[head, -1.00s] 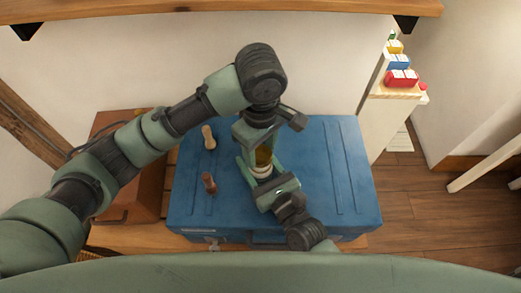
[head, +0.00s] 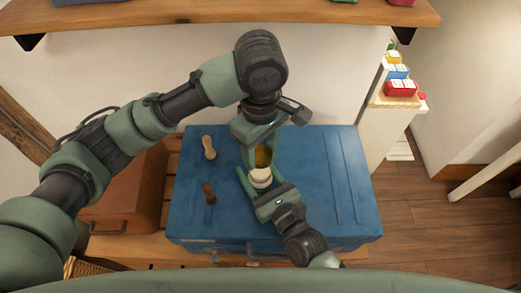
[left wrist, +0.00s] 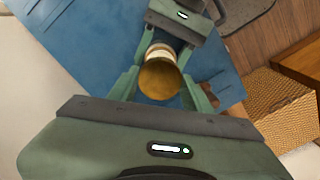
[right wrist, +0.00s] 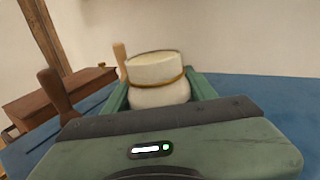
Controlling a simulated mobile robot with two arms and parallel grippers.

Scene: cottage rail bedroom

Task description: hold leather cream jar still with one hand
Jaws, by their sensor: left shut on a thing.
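The leather cream jar (head: 260,179) is off-white with a thin gold band and stands upright on the blue trunk (head: 330,165). Its pale top faces the right wrist view (right wrist: 155,68). My right gripper (right wrist: 158,92) is low, with one finger on each side of the jar; small gaps seem to show, so it looks open around it. My left gripper (left wrist: 160,85) is shut on a round brass-coloured piece (left wrist: 160,79), apparently the lid, held above the jar. In the head view this piece (head: 263,156) partly hides behind the left fingers.
Two wooden-handled tools, one light (head: 209,148) and one dark (head: 209,193), stand on the trunk left of the jar. A brown case (head: 130,190) is further left. A shelf (head: 200,18) overhangs the back wall. The trunk's right side is clear.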

